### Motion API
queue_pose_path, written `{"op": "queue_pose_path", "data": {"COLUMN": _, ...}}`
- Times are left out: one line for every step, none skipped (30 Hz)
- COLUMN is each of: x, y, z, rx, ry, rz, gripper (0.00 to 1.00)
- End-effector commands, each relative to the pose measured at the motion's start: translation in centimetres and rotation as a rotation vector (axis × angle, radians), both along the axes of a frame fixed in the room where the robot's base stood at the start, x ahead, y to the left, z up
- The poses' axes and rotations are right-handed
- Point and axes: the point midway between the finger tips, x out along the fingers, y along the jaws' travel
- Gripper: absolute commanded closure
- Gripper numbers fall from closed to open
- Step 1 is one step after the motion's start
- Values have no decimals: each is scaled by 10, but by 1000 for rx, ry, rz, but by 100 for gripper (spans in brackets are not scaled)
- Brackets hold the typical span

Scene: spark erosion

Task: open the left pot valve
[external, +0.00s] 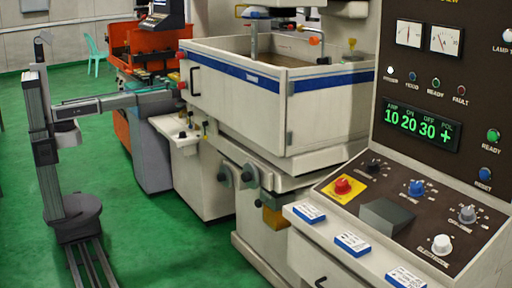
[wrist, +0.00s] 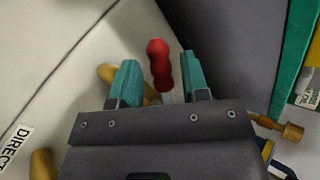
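A red valve handle (wrist: 159,62) points up in the wrist view, with a pale metal part below it. My gripper (wrist: 161,80) has its two teal fingers apart, one on each side of the handle, with a narrow gap showing on both sides. The lower end of the handle is hidden behind the gripper body. A brass fitting (wrist: 107,73) shows behind the left finger. In the external view, my arm reaches right to the left side of the white tank (external: 232,97). A small red spot (external: 182,85) shows there, and the fingers are too small to make out.
In the wrist view, another brass fitting (wrist: 42,163) is at lower left and a brass piece (wrist: 291,132) at right. A dark grey panel (wrist: 225,40) is close to the right finger. In the external view, a control console (external: 400,215) stands at right; green floor is clear around my rail.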

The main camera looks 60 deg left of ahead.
Motion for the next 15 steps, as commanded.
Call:
{"op": "queue_pose_path", "data": {"x": 0, "y": 0, "z": 0, "rx": 0, "ry": 0, "rz": 0, "gripper": 53}}
{"op": "queue_pose_path", "data": {"x": 0, "y": 0, "z": 0, "rx": 0, "ry": 0, "rz": 0, "gripper": 52}}
{"op": "queue_pose_path", "data": {"x": 0, "y": 0, "z": 0, "rx": 0, "ry": 0, "rz": 0, "gripper": 52}}
{"op": "queue_pose_path", "data": {"x": 0, "y": 0, "z": 0, "rx": 0, "ry": 0, "rz": 0, "gripper": 52}}
{"op": "queue_pose_path", "data": {"x": 0, "y": 0, "z": 0, "rx": 0, "ry": 0, "rz": 0, "gripper": 52}}
{"op": "queue_pose_path", "data": {"x": 0, "y": 0, "z": 0, "rx": 0, "ry": 0, "rz": 0, "gripper": 52}}
{"op": "queue_pose_path", "data": {"x": 0, "y": 0, "z": 0, "rx": 0, "ry": 0, "rz": 0, "gripper": 52}}
{"op": "queue_pose_path", "data": {"x": 0, "y": 0, "z": 0, "rx": 0, "ry": 0, "rz": 0, "gripper": 52}}
{"op": "queue_pose_path", "data": {"x": 0, "y": -1, "z": 1, "rx": 0, "ry": 0, "rz": 0, "gripper": 52}}
{"op": "queue_pose_path", "data": {"x": 0, "y": -2, "z": 3, "rx": 0, "ry": 0, "rz": 0, "gripper": 52}}
{"op": "queue_pose_path", "data": {"x": 0, "y": -3, "z": 5, "rx": 0, "ry": 0, "rz": 0, "gripper": 52}}
{"op": "queue_pose_path", "data": {"x": 0, "y": -6, "z": 9, "rx": 0, "ry": 1, "rz": -1, "gripper": 52}}
{"op": "queue_pose_path", "data": {"x": 1, "y": -9, "z": 12, "rx": 0, "ry": 1, "rz": -1, "gripper": 52}}
{"op": "queue_pose_path", "data": {"x": 1, "y": -13, "z": 17, "rx": 0, "ry": 0, "rz": 0, "gripper": 52}}
{"op": "queue_pose_path", "data": {"x": 1, "y": -18, "z": 23, "rx": 0, "ry": 0, "rz": 0, "gripper": 52}}
